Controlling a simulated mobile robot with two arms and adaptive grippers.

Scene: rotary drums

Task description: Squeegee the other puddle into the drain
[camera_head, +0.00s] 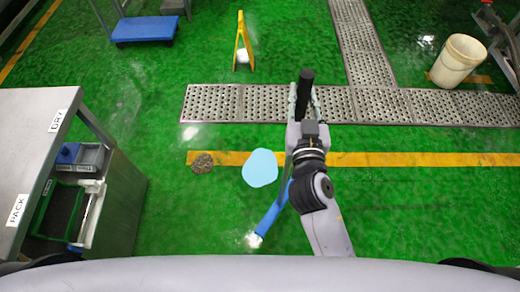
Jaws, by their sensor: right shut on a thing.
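A light blue puddle (260,168) lies on the green floor, across the yellow line and left of my right arm. The drain is a perforated metal grating (225,103) running across the floor beyond it, with a branch going away at the top. My right gripper (303,103) is over the grating, shut on the dark handle (305,84) of the squeegee. The squeegee's blue head (271,212) shows nearer to me, just below and right of the puddle; my arm hides part of the pole. My left gripper is out of view.
A small brown-grey patch (202,163) lies left of the puddle. A grey bench (40,115) with labelled top and bins stands at left. A yellow floor sign (243,42), a blue cart (145,29) and a white bucket (458,60) stand beyond. Floor at right is clear.

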